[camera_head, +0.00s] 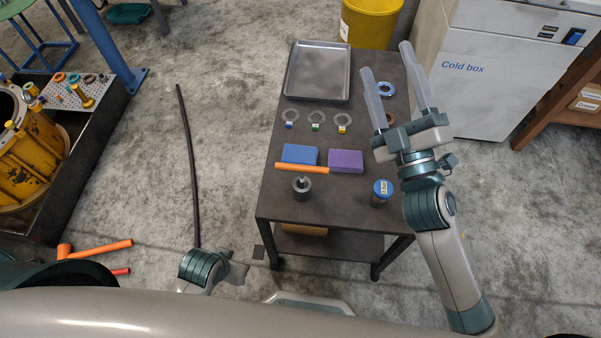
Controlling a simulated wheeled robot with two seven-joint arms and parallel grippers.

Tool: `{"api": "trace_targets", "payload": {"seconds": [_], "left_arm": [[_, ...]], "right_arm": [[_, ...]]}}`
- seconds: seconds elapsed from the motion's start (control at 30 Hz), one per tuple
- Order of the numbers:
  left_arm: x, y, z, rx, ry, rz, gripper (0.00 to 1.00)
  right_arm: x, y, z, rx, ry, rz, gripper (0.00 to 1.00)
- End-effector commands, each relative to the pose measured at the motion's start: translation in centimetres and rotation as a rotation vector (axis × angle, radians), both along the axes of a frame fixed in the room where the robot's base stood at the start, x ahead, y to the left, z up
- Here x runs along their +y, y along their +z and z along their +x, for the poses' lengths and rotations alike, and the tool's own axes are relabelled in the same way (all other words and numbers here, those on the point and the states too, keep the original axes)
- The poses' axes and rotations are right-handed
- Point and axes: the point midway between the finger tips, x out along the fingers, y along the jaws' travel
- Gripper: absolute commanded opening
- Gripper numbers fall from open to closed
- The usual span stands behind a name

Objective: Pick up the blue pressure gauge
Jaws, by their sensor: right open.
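A small upright round thing with a blue top, a pale yellow label and a dark brown body (382,190) stands at the front right of the dark cart. It is the likeliest blue pressure gauge, but I cannot make out a dial. My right gripper (385,59) is open and empty, its two long pale fingers apart over the cart's right side and pointing to the far end. Its wrist is above and right of the blue-topped thing. Part of my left gripper (235,272) shows low, left of the cart; its fingers cannot be made out.
The cart top (272,200) also holds a grey tray (318,72), several rings, a blue block (299,154), a purple block (345,160), an orange bar (302,168) and a dark cylinder (301,188). A cold box (490,95) stands right.

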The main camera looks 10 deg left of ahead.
Motion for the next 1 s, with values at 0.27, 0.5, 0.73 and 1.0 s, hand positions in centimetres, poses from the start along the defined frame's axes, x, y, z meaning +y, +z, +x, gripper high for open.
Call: {"api": "trace_targets", "payload": {"seconds": [0.27,0.5,0.73,1.0], "left_arm": [[-0.1,-4.2,-0.2,0.017,-0.001,-0.002,0.39],[-0.1,-7.6,-0.5,0.028,-0.003,-0.003,0.39],[0.0,-10.8,-1.1,0.039,-0.002,-0.004,0.39],[0.1,-14.1,-2.0,0.050,-0.003,-0.004,0.39]], "right_arm": [[11.5,6.8,-8.2,-0.668,0.337,-0.420,0.62],[16.8,0.9,-15.2,-1.162,0.660,-0.863,0.62],[14.1,-9.7,-15.6,-1.499,1.017,-1.362,0.62],[2.4,-17.3,-8.8,-1.597,1.477,-1.982,0.62]]}}
